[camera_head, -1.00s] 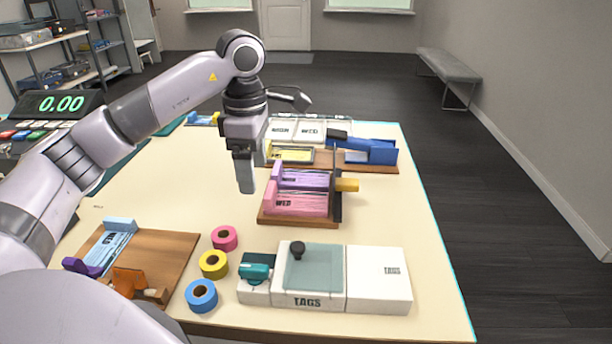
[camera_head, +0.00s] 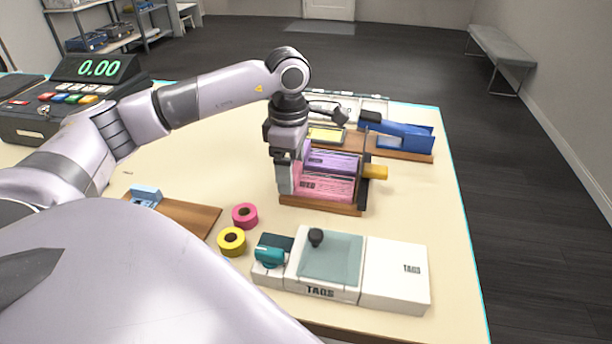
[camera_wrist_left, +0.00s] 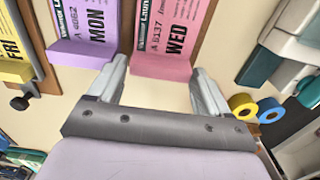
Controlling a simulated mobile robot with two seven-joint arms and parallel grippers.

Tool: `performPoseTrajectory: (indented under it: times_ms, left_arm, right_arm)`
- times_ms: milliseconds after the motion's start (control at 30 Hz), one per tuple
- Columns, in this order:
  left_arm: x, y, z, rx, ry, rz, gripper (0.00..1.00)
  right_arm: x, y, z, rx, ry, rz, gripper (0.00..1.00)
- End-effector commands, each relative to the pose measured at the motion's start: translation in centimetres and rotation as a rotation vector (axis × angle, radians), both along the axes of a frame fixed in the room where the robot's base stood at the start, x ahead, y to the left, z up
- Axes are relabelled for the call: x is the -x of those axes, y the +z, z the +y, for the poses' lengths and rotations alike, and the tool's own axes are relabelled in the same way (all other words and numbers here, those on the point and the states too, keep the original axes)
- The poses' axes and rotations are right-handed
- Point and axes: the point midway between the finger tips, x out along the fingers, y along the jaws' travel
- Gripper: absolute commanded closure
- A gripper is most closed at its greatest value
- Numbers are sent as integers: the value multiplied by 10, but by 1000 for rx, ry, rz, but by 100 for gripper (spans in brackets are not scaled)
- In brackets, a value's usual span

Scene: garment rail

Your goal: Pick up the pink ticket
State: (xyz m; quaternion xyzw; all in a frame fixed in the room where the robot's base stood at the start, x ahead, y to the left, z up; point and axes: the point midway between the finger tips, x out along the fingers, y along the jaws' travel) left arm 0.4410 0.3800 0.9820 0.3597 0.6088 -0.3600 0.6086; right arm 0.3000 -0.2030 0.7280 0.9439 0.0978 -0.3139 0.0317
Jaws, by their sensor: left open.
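The pink ticket (camera_head: 328,187), marked WED, lies in a wooden holder (camera_head: 320,206) on the table, in front of a purple ticket (camera_head: 332,162). In the left wrist view the pink ticket (camera_wrist_left: 172,30) has a pink block at its near end, and the purple ticket (camera_wrist_left: 88,22) reads MON. My left gripper (camera_head: 284,190) points down at the left end of the pink ticket. In the wrist view its open fingers (camera_wrist_left: 160,72) stand either side of the pink end block. I cannot tell whether they touch it. My right gripper is not in view.
A yellow ticket (camera_head: 326,134) and a blue device (camera_head: 405,137) are behind the holder. Pink (camera_head: 245,215) and yellow (camera_head: 231,241) tape rolls and a white TAGS box (camera_head: 396,270) are in front. A keypad machine (camera_head: 75,100) stands at the left.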

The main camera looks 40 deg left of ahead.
Motion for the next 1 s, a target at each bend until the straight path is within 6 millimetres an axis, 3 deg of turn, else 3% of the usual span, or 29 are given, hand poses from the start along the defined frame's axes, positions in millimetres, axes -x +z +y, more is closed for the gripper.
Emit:
performPoseTrajectory:
  times_ms: [167,267,300,733,1000]
  left_arm:
    - [0,0,0,0,1,0,25]
    - [0,0,0,0,1,0,57]
    - [0,0,0,0,1,0,63]
    - [-1,3,0,0,1,-1,64]
    - [-1,34,0,1,0,-5,64]
  right_arm:
    - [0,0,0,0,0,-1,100]
    - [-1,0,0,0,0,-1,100]
    - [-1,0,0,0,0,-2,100]
    - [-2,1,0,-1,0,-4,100]
    - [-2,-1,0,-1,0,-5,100]
